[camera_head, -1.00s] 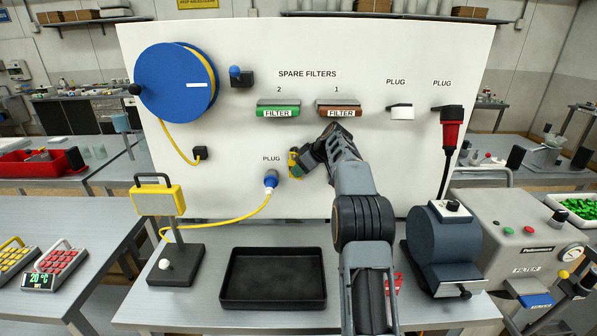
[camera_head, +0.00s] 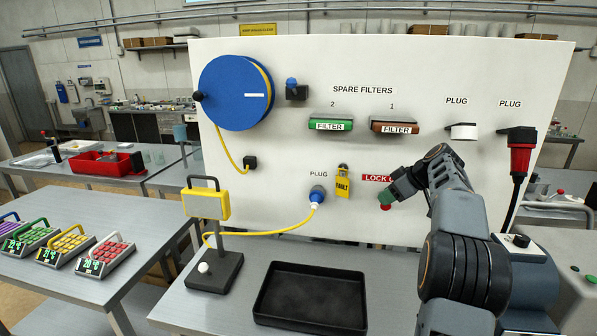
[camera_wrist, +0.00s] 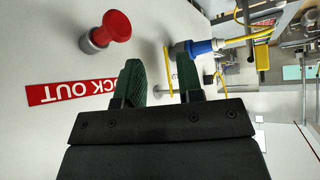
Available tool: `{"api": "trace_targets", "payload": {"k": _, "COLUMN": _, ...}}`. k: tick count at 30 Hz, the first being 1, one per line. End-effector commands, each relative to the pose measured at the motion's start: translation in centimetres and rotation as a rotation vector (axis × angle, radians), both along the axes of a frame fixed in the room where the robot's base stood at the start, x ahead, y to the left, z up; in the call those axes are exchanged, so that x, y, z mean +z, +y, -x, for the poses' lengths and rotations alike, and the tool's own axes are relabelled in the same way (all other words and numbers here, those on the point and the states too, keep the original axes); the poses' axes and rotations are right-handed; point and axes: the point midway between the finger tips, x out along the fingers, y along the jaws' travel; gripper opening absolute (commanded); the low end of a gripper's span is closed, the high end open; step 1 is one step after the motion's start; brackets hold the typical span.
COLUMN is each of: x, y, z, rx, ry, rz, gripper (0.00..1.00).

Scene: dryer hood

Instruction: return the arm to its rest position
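My arm reaches in from the lower right of the head view, in front of the white panel (camera_head: 280,175). My gripper (camera_head: 388,197) is by the panel, just below the red LOCK OUT label (camera_head: 374,178). In the wrist view its two green fingers (camera_wrist: 158,64) stand apart with nothing gripped. The yellow FAULT tag (camera_head: 343,185) hangs on the panel to the left of my gripper. In the wrist view the tag (camera_wrist: 168,72) shows edge-on, beyond the gap between the fingers. A red button (camera_wrist: 116,26) stands out from the panel near the label.
A blue plug (camera_head: 317,195) with a yellow cable sits left of the tag. A black tray (camera_head: 310,322) and a yellow lamp stand (camera_head: 206,204) are on the table below. The red plug (camera_head: 521,150) hangs at right, near my arm.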

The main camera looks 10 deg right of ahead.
Motion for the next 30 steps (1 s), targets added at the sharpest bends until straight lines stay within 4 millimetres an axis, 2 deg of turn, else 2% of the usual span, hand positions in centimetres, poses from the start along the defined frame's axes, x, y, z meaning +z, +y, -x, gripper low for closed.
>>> {"api": "trace_targets", "payload": {"k": 2, "x": 0.1, "y": 0.8, "z": 0.2, "rx": -0.009, "ry": 0.014, "rz": -0.001, "gripper": 0.34}}
{"api": "trace_targets", "payload": {"k": 4, "x": 0.3, "y": 2.4, "z": 0.6, "rx": -0.031, "ry": 0.046, "rz": -0.003, "gripper": 0.34}}
{"api": "trace_targets", "payload": {"k": 8, "x": 0.3, "y": 7.6, "z": 3.0, "rx": -0.119, "ry": 0.155, "rz": -0.001, "gripper": 0.34}}
{"api": "trace_targets", "payload": {"k": 12, "x": -0.8, "y": 14.2, "z": 8.0, "rx": -0.258, "ry": 0.279, "rz": 0.025, "gripper": 0.34}}
{"api": "trace_targets", "payload": {"k": 15, "x": -2.5, "y": 17.9, "z": 12.3, "rx": -0.355, "ry": 0.338, "rz": 0.054, "gripper": 0.34}}
{"api": "trace_targets", "payload": {"k": 18, "x": -4.5, "y": 20.5, "z": 16.6, "rx": -0.444, "ry": 0.368, "rz": 0.082, "gripper": 0.34}}
{"api": "trace_targets", "payload": {"k": 21, "x": -6.7, "y": 22.2, "z": 20.4, "rx": -0.513, "ry": 0.379, "rz": 0.103, "gripper": 0.34}}
{"api": "trace_targets", "payload": {"k": 24, "x": -8.7, "y": 23.1, "z": 23.3, "rx": -0.566, "ry": 0.376, "rz": 0.117, "gripper": 0.34}}
{"api": "trace_targets", "payload": {"k": 30, "x": -11.3, "y": 23.9, "z": 26.6, "rx": -0.625, "ry": 0.366, "rz": 0.128, "gripper": 0.34}}
